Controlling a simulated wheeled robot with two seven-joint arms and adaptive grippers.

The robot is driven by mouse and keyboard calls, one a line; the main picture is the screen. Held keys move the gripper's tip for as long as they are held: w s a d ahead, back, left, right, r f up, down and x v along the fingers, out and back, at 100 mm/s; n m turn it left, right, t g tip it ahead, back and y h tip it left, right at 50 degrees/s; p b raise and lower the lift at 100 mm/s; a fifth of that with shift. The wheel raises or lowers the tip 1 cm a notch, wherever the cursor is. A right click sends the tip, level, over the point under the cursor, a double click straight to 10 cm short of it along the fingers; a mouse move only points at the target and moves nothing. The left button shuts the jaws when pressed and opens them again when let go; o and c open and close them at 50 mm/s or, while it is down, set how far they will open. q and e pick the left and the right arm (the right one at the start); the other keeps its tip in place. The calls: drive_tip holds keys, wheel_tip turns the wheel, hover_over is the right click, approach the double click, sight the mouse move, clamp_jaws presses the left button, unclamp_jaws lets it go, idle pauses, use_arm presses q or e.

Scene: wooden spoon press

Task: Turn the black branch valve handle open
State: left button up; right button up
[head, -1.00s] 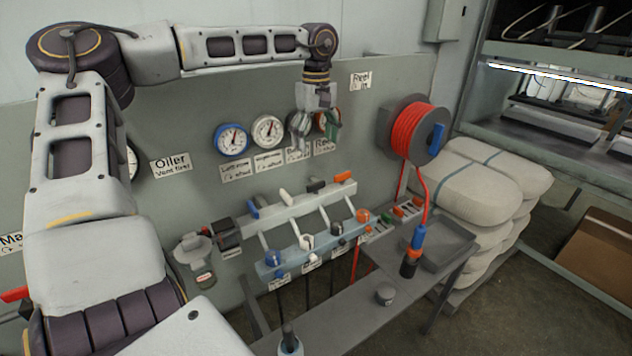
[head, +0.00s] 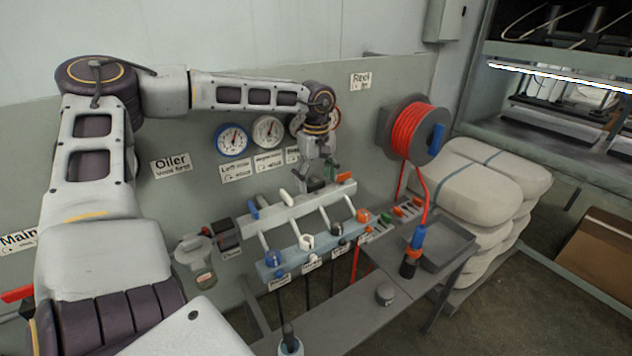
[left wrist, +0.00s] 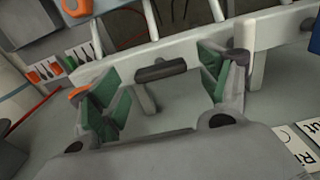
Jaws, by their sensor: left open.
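The black branch valve handle (left wrist: 160,70) shows in the left wrist view as a short dark bar lying crosswise on the pale manifold. My left gripper (left wrist: 163,82) is open, with green-padded fingers on either side of the handle and a gap at both ends. In the head view my left gripper (head: 319,180) hangs pointing down at the upper pipe of the manifold (head: 300,208), between the white handle (head: 286,197) and the orange handle (head: 345,177). It largely hides the black handle there. My right gripper is not in view.
A blue handle (head: 253,210) is at the left end of the pipe. Lower knobs are blue (head: 274,258), white (head: 306,242) and orange (head: 363,216). Gauges (head: 233,140) are on the wall panel behind. A red hose reel (head: 415,130) stands to the right.

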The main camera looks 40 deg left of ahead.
use_arm(q)
drive_tip(key=shift+f, duration=0.55)
drive_tip(key=c, duration=1)
